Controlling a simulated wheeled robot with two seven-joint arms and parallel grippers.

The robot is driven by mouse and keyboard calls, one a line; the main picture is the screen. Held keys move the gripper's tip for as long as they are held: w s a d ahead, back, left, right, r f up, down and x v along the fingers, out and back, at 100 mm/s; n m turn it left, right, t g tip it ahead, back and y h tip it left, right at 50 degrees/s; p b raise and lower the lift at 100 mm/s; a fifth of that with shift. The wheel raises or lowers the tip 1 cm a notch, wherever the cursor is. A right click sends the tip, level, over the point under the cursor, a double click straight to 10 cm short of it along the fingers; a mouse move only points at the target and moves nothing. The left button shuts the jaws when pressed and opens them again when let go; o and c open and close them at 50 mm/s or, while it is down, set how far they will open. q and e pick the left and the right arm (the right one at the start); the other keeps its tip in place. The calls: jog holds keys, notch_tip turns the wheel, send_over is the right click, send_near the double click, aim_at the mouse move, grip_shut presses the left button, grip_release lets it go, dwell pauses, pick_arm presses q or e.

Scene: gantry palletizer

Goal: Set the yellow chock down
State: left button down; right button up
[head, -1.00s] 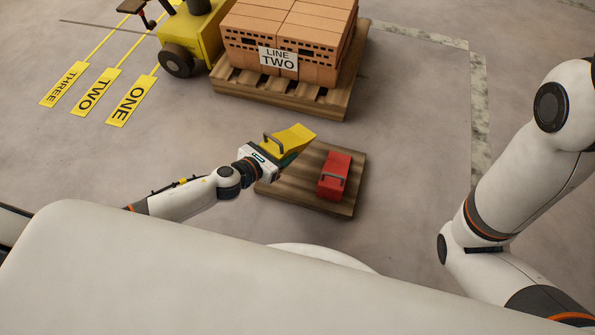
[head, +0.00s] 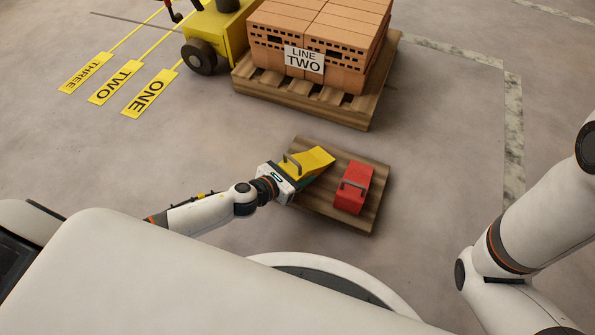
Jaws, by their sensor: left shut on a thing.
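The yellow chock (head: 314,160) is a wedge with a grey handle, over the left part of a small wooden board (head: 335,218). My left gripper (head: 292,172) is shut on the yellow chock, coming in from the left. I cannot tell whether the chock touches the board or hangs just above it. A red chock (head: 354,189) with a grey handle sits on the board, to the right of the yellow one. My right arm shows at the right edge, but its gripper is out of view.
A wooden pallet (head: 352,112) of orange bricks (head: 345,45) labelled LINE TWO stands behind the board. A yellow vehicle (head: 222,30) is left of it. Yellow floor labels ONE (head: 149,93), TWO (head: 116,82) and THREE (head: 86,73) lie farther left. Floor around the board is clear.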

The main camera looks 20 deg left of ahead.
pick_arm(q)
jog(key=shift+f, duration=0.15)
jog(key=shift+c, duration=1.6)
grip_release()
jog(key=shift+r, duration=0.3)
jog(key=p+v, duration=0.4)
jog(key=v, duration=0.8)
jog(key=shift+f, duration=0.15)
